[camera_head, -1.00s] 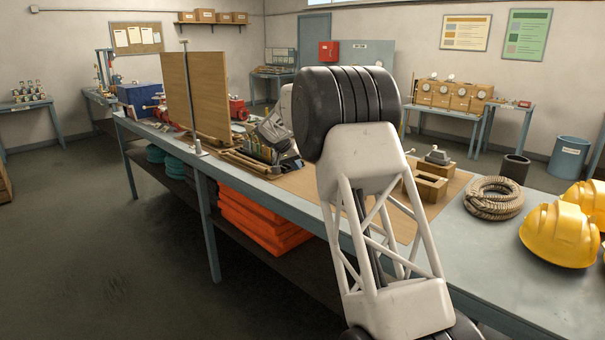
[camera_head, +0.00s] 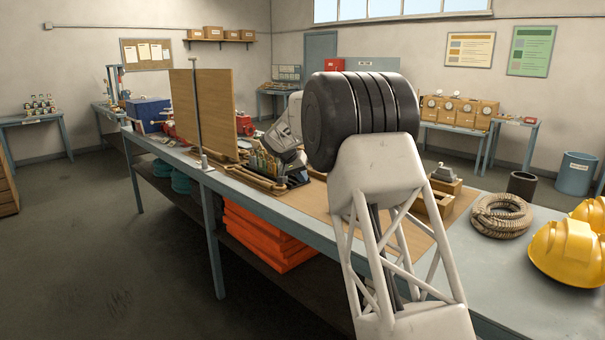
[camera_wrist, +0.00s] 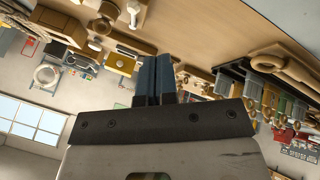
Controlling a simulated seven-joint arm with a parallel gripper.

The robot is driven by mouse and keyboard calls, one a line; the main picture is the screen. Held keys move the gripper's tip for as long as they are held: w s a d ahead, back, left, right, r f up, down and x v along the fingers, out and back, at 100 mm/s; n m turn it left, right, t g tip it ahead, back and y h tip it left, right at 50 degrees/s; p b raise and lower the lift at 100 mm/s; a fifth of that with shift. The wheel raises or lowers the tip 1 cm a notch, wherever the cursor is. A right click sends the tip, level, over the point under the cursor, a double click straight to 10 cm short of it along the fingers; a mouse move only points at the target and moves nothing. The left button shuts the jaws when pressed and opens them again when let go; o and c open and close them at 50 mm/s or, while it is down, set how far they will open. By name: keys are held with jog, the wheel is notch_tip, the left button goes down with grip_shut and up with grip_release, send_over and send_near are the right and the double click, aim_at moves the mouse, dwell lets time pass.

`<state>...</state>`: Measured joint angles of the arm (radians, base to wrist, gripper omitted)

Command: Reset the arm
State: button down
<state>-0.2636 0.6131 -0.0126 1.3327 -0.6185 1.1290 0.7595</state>
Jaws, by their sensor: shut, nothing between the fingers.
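My gripper shows in the wrist view (camera_wrist: 153,80), where its two dark blue fingers stand side by side and closed with nothing held between them. The wrist view is tilted, with the brown board of the bench (camera_wrist: 215,30) along its top. In the head view my own arm rises in front of the long bench (camera_head: 480,265), and its black joint and white lattice link hide part of the bench top. The gripper's fingers cannot be made out in the head view.
On the bench stand an upright wooden panel (camera_head: 215,115), a metal post (camera_head: 197,110), a dark holder with vials (camera_head: 268,165), a wooden block fixture (camera_head: 440,190), a coiled hose (camera_head: 501,215) and yellow helmets (camera_head: 567,252). Orange slabs (camera_head: 255,235) lie on the lower shelf. The floor at left is clear.

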jog(key=s+d+r+y, duration=0.1)
jog(key=s+d+r, duration=0.35)
jog(key=s, duration=0.75)
jog(key=s+d+r+n+g+y, duration=0.1)
jog(key=s+d+r, duration=0.3)
jog(key=s, duration=0.9)
jog(key=s+d+r+y, duration=0.1)
jog(key=s+d+r, duration=0.35)
jog(key=s, duration=0.75)
jog(key=s+d+f+y, duration=0.1)
jog(key=s+f, duration=0.3)
jog(key=s, duration=0.8)
jog(key=s+d+f+n, duration=0.1)
jog(key=s+d+f, duration=0.2)
jog(key=s, duration=1)
jog(key=s+d+f+y, duration=0.1)
jog(key=s+f, duration=0.3)
jog(key=s, duration=0.8)
jog(key=shift+s+d+f+n+y, duration=0.2)
jog(key=shift+d+f+n+y, duration=0.1)
jog(key=shift+d+f, duration=0.1)
